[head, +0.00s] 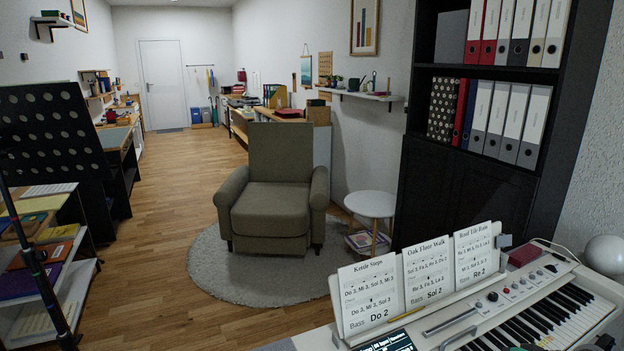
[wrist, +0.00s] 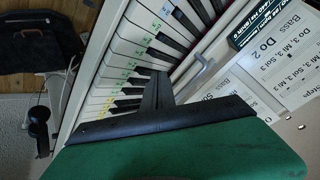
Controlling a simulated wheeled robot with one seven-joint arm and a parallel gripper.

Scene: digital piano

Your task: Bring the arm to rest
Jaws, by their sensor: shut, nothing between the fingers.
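My gripper (wrist: 157,84) shows in the wrist view as dark fingers held together, with nothing between them. Its black bar and green body fill the lower part of that view. The fingers appear in front of the keys of the digital piano (head: 480,312). I cannot tell whether they touch the keys. The keyboard also shows in the wrist view (wrist: 138,45), with small coloured labels on several keys. In the head view the piano stands at the bottom right, and I cannot make out my fingers there.
Song sheets (head: 405,285) stand on the piano's rest, close to my gripper in the wrist view. A white ball-shaped object (head: 604,251) is at the right. An armchair (head: 278,190) and round side table (head: 370,204) stand beyond. Wooden floor (head: 180,190) is open at the left centre.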

